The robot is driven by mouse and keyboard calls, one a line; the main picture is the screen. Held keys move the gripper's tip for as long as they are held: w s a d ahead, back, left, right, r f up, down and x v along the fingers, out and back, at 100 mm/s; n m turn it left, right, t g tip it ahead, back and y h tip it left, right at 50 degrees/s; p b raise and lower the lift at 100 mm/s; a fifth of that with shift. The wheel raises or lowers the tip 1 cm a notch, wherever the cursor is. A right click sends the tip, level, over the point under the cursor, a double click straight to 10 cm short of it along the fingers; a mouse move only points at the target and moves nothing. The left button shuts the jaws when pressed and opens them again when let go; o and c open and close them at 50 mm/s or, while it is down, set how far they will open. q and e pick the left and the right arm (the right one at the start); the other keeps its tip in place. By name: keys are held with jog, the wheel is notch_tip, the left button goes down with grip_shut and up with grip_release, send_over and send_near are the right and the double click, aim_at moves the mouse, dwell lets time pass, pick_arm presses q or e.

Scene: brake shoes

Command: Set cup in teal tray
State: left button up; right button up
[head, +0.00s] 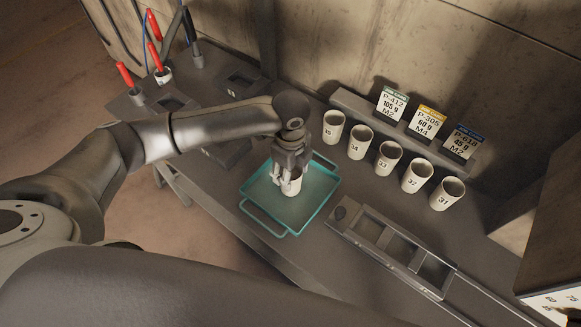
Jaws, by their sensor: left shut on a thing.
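A white cup (294,186) is in my left gripper (289,183), whose fingers are shut on it. The cup appears upright over the middle of the teal tray (314,211). I cannot tell whether its base touches the tray floor. The teal tray has a raised rim and a handle at each end, and lies on the dark bench. The gripper hides part of the cup and the tray's back edge. My right gripper is not in view.
Several white numbered cups (388,158) stand in a row right of the tray. Three label cards (425,123) stand on a ledge behind them. A grey compartment holder (370,231) lies to the tray's right. Red-handled tools (125,76) stand at the back left.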

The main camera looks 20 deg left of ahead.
pick_arm(q)
jog(key=shift+f, duration=0.1)
jog(key=o, duration=1.1)
notch_tip(320, 180, up, 12)
jog(key=b, duration=0.2)
jog(key=shift+b, duration=0.35)
